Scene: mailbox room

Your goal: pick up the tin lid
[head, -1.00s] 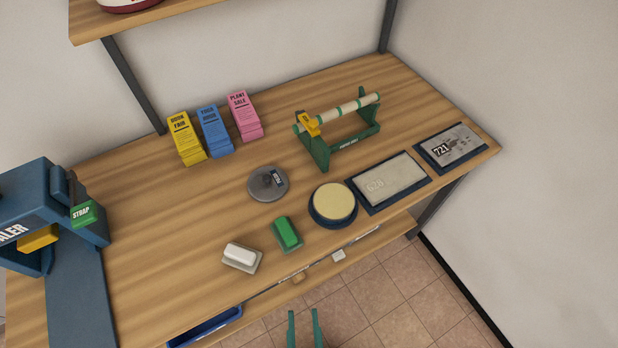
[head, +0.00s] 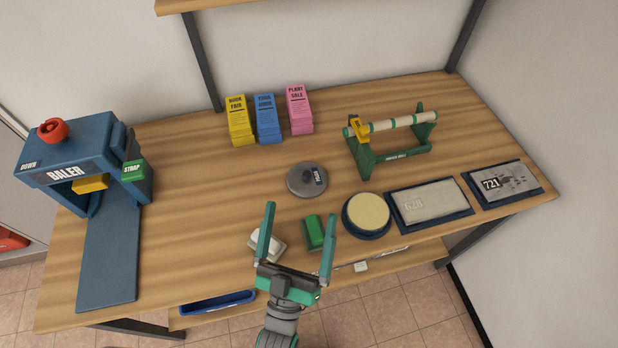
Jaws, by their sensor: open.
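The tin lid (head: 307,180) is a round grey disc with a dark knob in its middle and a small dark label on its right side. It lies flat on the wooden table (head: 200,215), left of the green roller stand. My gripper (head: 299,226) is open, with two long green fingers pointing toward the back of the table. It is at the front edge, nearer to me than the lid and apart from it. Nothing is held between the fingers. The left finger partly hides a white block (head: 267,243); a green block (head: 313,232) shows between the fingers, by the right one.
A round dish with a cream top (head: 367,214) stands right of the lid, beside two flat plates (head: 430,203). The green roller stand (head: 392,142) is behind them. Paper stacks (head: 265,120) stand at the back. A blue baler (head: 75,165) is at the left. Left-centre table is clear.

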